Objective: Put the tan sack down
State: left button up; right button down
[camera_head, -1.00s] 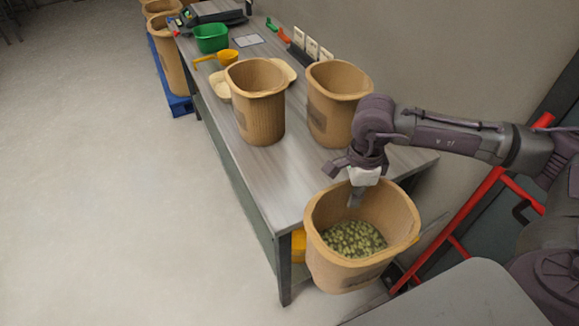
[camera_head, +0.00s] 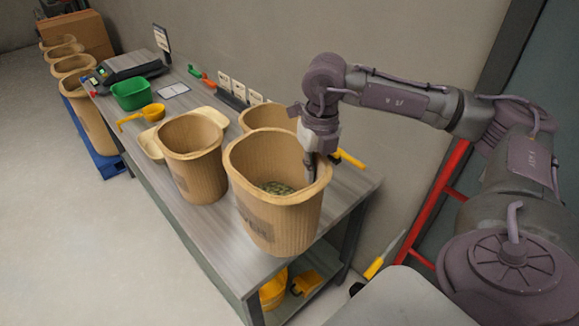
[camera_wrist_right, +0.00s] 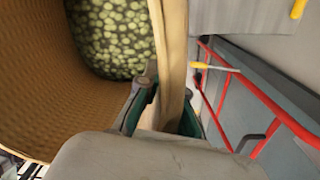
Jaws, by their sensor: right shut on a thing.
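The tan sack (camera_head: 290,222) stands upright and open over the near end of the table (camera_head: 222,255). Green pellets (camera_head: 275,188) lie inside it; they also show in the right wrist view (camera_wrist_right: 115,35). My right gripper (camera_head: 311,165) is shut on the sack's right rim, with one finger inside and one outside. The right wrist view shows the rim between the fingers (camera_wrist_right: 168,100). I cannot tell whether the sack's bottom touches the tabletop. My left gripper is out of view.
Two more tan sacks stand close behind, one at left (camera_head: 190,175) and one partly hidden (camera_head: 268,114). A yellow scoop (camera_head: 148,113), green bin (camera_head: 133,94) and scale (camera_head: 125,68) are farther back. A red hand truck (camera_head: 440,190) leans at right.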

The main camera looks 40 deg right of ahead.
jog(key=p, duration=0.4)
send_over(273, 185)
notch_tip(273, 185, down, 6)
jog(key=shift+s+a+f, duration=0.1)
jog(key=shift+a, duration=0.05)
jog(key=shift+f, duration=0.15)
notch_tip(273, 185, down, 3)
jog(key=shift+r+p, duration=0.1)
jog(key=shift+p, duration=0.55)
jog(key=shift+f, duration=0.6)
jog(key=shift+f, duration=0.15)
jog(key=c, duration=1.3)
grip_release()
